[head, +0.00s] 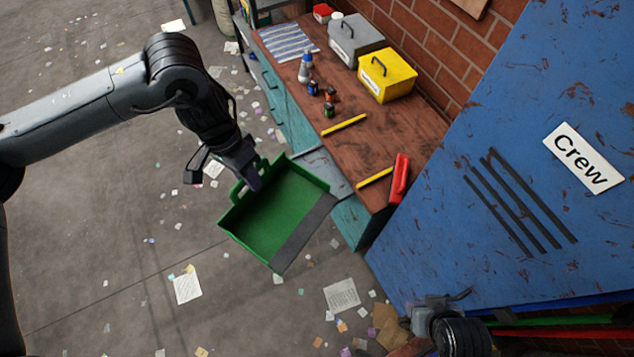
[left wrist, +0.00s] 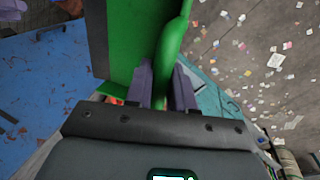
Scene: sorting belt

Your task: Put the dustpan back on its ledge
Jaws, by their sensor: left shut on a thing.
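The green dustpan (head: 280,215) hangs tilted in the air in front of the workbench, its open side facing up and its dark lip at the lower right. My left gripper (head: 252,178) is shut on its handle at the upper left. The left wrist view shows the green handle (left wrist: 172,50) between my fingers (left wrist: 164,90). A grey plate (head: 322,168) at the bench's front edge, between two yellow strips, looks like the ledge; the dustpan partly covers it. My right gripper (head: 442,302) is low at the right, apart from the dustpan, its jaws unclear.
A blue panel marked Crew (head: 530,170) stands at right. Litter dots the floor; the left floor is open.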

